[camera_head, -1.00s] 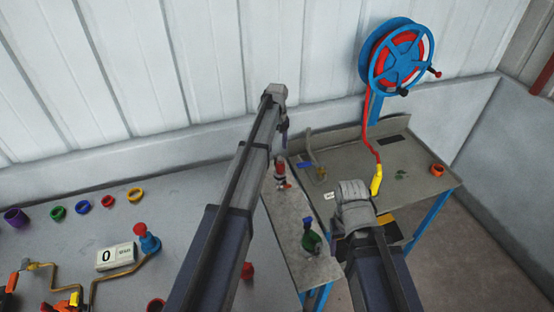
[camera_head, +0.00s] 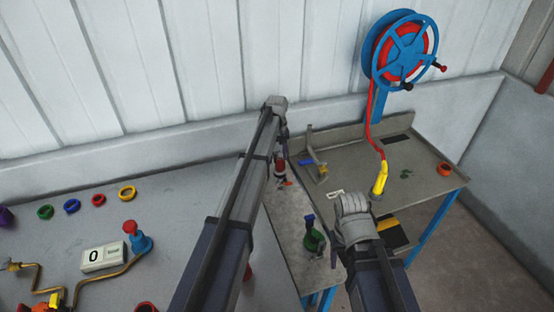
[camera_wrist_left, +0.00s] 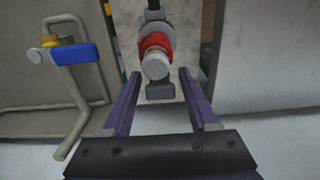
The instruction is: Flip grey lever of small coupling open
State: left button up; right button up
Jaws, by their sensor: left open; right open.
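The small coupling (camera_wrist_left: 155,42) shows in the left wrist view as a red ring with a grey round end facing me and a dark block below it. Which grey part is the lever is not clear. In the head view a small red and grey fitting (camera_head: 280,168) sits on the narrow grey bench, just below my left gripper (camera_head: 284,140). In the left wrist view my left gripper (camera_wrist_left: 158,74) is open, its purple fingers on either side of the coupling's lower end, with nothing gripped.
A bent pipe with a blue lever (camera_wrist_left: 75,53) stands left of my left gripper. A yellow hose end (camera_head: 380,180) hangs from the blue reel (camera_head: 403,52). Coloured rings and a counter box (camera_head: 103,257) lie on the left table.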

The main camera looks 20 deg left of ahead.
pick_arm(q)
jog(key=shift+c, duration=0.2)
grip_shut()
dwell(1.1)
